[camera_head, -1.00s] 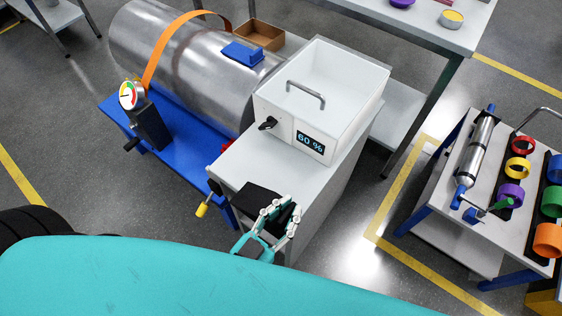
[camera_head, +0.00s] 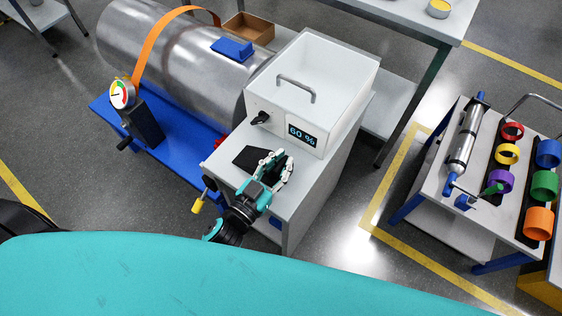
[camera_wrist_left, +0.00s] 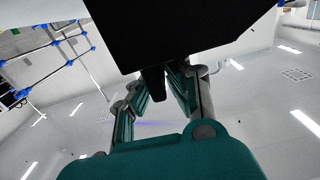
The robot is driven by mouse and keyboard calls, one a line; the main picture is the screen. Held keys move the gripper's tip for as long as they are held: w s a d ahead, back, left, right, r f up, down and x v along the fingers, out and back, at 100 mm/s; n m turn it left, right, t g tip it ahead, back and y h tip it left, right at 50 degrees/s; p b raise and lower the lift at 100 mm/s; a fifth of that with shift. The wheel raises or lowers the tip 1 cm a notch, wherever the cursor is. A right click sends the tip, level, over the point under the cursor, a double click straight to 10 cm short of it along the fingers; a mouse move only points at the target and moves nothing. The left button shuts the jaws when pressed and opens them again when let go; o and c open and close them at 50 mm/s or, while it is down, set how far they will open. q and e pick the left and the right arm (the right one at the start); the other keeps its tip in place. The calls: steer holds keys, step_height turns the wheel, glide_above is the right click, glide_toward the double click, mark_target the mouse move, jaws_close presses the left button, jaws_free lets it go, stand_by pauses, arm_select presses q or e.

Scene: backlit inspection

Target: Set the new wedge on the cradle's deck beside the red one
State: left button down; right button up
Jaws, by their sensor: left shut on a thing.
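My left gripper (camera_head: 270,178) is above the grey cabinet top, its fingers closed. It holds a flat-faced black thing (camera_head: 250,158), taken as the new wedge, which also fills the top of the left wrist view (camera_wrist_left: 175,30). A narrow dark part of it sits between the fingers (camera_wrist_left: 165,85); its full shape is hidden. The blue cradle (camera_head: 182,158) lies left of the gripper, under a big metal cylinder (camera_head: 185,60). A small red piece (camera_head: 220,142), perhaps the red wedge, shows at the cradle's right end, mostly hidden. My right gripper is not in view.
A white box (camera_head: 345,75) with a handle and a display stands on the cabinet behind the gripper. A gauge (camera_head: 122,94) on a black stand and a yellow-handled crank (camera_head: 198,203) are near the cradle. A cart (camera_head: 435,195) with coloured rings stands right.

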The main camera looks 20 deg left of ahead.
arm_select(q)
steer(key=c, duration=1.4)
jaws_free()
steer(key=shift+o, duration=0.2)
steer(key=shift+r, duration=0.15)
steer(key=shift+s+a, duration=0.1)
steer(key=shift+s, duration=0.25)
steer(key=b+v, duration=0.1)
steer(key=v, duration=1)
steer(key=shift+s, duration=0.2)
